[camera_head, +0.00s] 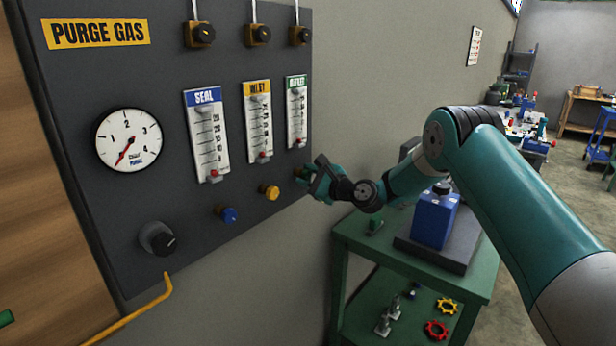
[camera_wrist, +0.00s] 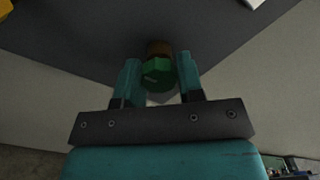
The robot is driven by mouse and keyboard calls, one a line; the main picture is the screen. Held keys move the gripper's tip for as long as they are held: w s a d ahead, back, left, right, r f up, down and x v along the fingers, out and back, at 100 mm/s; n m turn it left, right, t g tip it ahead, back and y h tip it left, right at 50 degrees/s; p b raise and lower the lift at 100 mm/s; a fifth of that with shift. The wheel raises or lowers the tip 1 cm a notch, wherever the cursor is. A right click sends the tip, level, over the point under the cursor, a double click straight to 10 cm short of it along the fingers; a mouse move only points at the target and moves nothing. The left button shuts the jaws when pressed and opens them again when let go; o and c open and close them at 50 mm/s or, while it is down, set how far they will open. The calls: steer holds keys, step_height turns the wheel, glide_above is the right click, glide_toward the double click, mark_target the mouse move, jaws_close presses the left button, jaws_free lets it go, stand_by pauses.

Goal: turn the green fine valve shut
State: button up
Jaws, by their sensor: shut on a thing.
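The green fine valve (camera_wrist: 157,72) is a small green knob on a brass-coloured stem on the dark panel. In the wrist view it sits between the two teal fingers of my gripper (camera_wrist: 158,80). My gripper is shut on it. In the head view my gripper (camera_head: 305,178) is at the panel's lower right, below the green-labelled flowmeter (camera_head: 297,112), and mostly hides the knob. That flowmeter's red float (camera_head: 299,142) shows near the bottom of its scale.
The blue knob (camera_head: 227,214) and yellow knob (camera_head: 270,192) stand to the left on the panel (camera_head: 120,215). A round gauge (camera_head: 128,139) and a black knob (camera_head: 157,238) are further left. A green bench (camera_head: 468,270) with a blue box (camera_head: 435,218) stands below my arm.

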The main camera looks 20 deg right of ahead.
steer(key=shift+d, duration=0.15)
steer(key=o, duration=0.9)
steer(key=b+v, duration=0.6)
steer(key=v, duration=1.1)
steer(key=shift+s, duration=0.15)
